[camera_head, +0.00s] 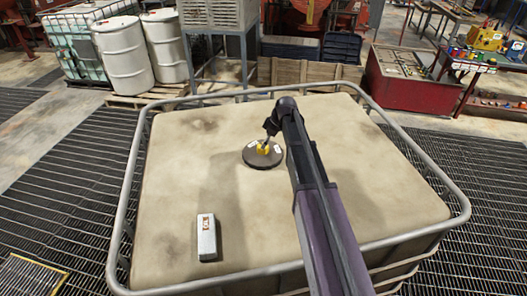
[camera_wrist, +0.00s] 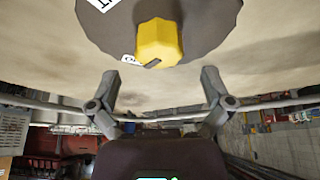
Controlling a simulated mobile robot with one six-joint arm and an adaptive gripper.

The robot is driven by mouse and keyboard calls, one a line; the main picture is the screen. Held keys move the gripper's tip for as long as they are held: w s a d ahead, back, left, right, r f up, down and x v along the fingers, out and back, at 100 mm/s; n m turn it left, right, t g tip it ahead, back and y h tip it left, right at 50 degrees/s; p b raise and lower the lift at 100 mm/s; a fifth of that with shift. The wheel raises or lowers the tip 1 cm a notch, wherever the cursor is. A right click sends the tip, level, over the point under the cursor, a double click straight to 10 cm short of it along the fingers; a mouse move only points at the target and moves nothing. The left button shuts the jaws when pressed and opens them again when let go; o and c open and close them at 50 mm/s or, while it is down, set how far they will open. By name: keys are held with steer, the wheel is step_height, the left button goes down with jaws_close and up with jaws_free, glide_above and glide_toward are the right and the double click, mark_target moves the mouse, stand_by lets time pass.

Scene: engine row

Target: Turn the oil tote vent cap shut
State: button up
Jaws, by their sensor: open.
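The oil tote (camera_head: 170,190) is a large beige container with a metal rail frame around its top. A dark round lid (camera_head: 250,160) sits near the middle of its top, and it also fills the top of the wrist view (camera_wrist: 205,30). The yellow vent cap (camera_head: 264,149) stands on this lid; in the wrist view the faceted cap (camera_wrist: 158,42) has a dark mark on its edge. White labels lie on the lid beside it. My gripper (camera_wrist: 165,85) is open, its two fingers spread to either side below the cap in that view, apart from it. In the head view my arm hides part of the tote top.
A small grey block (camera_head: 207,238) with a label lies on the tote top at front left. The metal rail (camera_head: 125,225) edges the tote. White drums (camera_head: 123,55), a wooden crate (camera_head: 300,72) and a red bin (camera_head: 400,80) stand behind. Grating floor lies on both sides.

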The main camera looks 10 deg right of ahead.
steer(key=shift+b+x, duration=1.45)
steer(key=shift+x, duration=0.45)
